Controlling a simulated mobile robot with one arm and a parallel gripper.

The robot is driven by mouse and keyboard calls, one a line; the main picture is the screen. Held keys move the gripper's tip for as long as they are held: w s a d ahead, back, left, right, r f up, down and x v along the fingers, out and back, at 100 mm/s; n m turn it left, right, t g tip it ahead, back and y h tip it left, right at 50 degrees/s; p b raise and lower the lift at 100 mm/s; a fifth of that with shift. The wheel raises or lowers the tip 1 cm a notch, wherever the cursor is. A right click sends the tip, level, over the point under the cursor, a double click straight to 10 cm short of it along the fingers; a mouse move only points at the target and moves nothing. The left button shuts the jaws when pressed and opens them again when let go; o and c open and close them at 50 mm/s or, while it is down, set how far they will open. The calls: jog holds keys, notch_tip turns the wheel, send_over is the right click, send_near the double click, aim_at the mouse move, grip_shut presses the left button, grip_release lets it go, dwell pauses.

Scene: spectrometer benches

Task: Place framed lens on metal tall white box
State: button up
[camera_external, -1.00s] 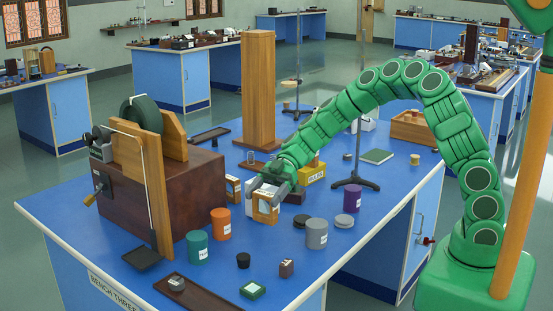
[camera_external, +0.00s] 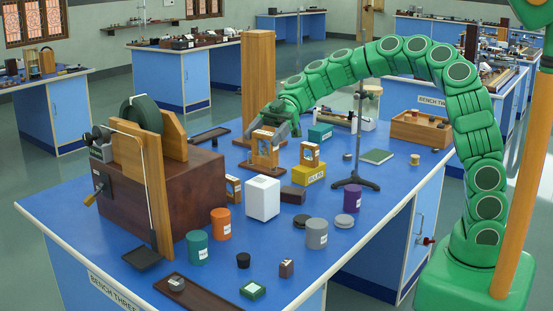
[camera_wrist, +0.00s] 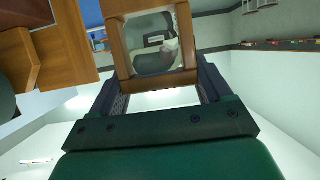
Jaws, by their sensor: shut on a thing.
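My gripper (camera_external: 272,130) is shut on a small wooden framed lens (camera_external: 262,142). It holds the lens above the bench, up and behind the white box. In the wrist view the wooden frame (camera_wrist: 117,45) is clamped between the two dark fingers, with the glass (camera_wrist: 160,45) inside it. The tall white box (camera_external: 263,199) stands upright on the blue bench with a clear top, apart from the gripper. Another wooden-framed piece (camera_external: 310,154) is on the yellow box (camera_external: 309,174), and another (camera_external: 233,188) stands left of the white box.
A wooden stand (camera_external: 268,163) lies behind the held lens, partly covered. A tall wooden pillar (camera_external: 258,80) rises behind the gripper. A rod stand (camera_external: 357,182) is to the right. A dark red block (camera_external: 293,194) and several cylinders surround the white box. A large brown apparatus (camera_external: 185,200) fills the left.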

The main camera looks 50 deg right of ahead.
jog(key=d+f+m+t+h, duration=0.15)
jog(key=d+m+t, duration=0.4)
jog(key=d, duration=1.15)
jog(key=shift+t+y, duration=0.25)
jog(key=w+f, duration=0.4)
jog(key=w+a+f, duration=0.1)
jog(key=w+f, duration=0.3)
jog(key=w, duration=0.1)
jog(key=w+f, duration=0.5)
jog(key=shift+a+f, duration=0.1)
jog(key=shift+a, duration=0.15)
jog(key=o, duration=1)
jog(key=shift+o, duration=0.2)
